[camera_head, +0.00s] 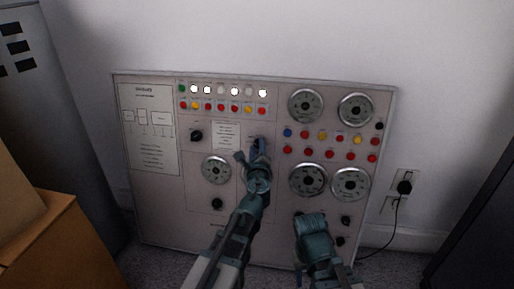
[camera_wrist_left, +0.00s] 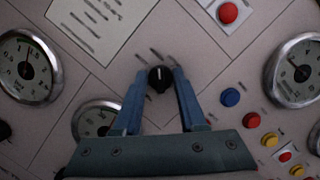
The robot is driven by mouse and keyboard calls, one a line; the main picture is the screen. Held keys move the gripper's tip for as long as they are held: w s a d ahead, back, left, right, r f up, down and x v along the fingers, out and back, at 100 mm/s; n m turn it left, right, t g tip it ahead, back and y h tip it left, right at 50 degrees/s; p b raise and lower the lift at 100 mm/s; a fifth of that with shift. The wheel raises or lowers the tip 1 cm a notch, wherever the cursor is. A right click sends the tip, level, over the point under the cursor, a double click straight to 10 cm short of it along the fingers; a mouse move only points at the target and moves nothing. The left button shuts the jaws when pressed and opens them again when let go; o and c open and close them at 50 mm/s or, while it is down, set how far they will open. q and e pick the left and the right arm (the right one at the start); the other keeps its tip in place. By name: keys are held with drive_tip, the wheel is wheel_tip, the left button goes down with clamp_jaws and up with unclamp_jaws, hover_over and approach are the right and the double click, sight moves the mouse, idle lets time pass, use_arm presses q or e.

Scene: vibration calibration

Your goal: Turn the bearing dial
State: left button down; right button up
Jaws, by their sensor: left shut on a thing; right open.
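A grey control panel (camera_head: 160,205) stands upright against the wall, with several black knobs and round gauges. My left gripper (camera_head: 257,147) reaches the panel's upper middle. In the left wrist view its two blue fingers (camera_wrist_left: 161,76) are shut on a small black dial (camera_wrist_left: 160,80), one on each side. The dial has a pale pointer mark that runs about up and down in that view. In the head view the gripper mostly hides this dial. My right gripper (camera_head: 311,217) is open and empty in front of the panel's lower right part; its fingertips are hard to make out.
Another black knob (camera_head: 196,135) sits left of the held one, beside a white label (camera_head: 226,135). A gauge (camera_head: 216,169) is below it. Coloured buttons and larger gauges (camera_head: 308,180) fill the right side. Cardboard boxes (camera_head: 50,245) stand at the left, and a wall socket (camera_head: 404,187) is at the right.

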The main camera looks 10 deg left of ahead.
use_arm(q)
drive_tip(key=n+g+p, duration=0.1)
drive_tip(key=n+p, duration=0.1)
drive_tip(key=n, duration=0.3)
drive_tip(key=shift+r+y, duration=0.15)
drive_tip(key=shift+y, duration=0.15)
drive_tip(key=shift+n+g+p, duration=0.6)
drive_tip(key=shift+n+p, duration=0.35)
drive_tip(key=shift+n, duration=0.95)
drive_tip(key=shift+c, duration=2.3)
unclamp_jaws()
drive_tip(key=shift+s, duration=0.1)
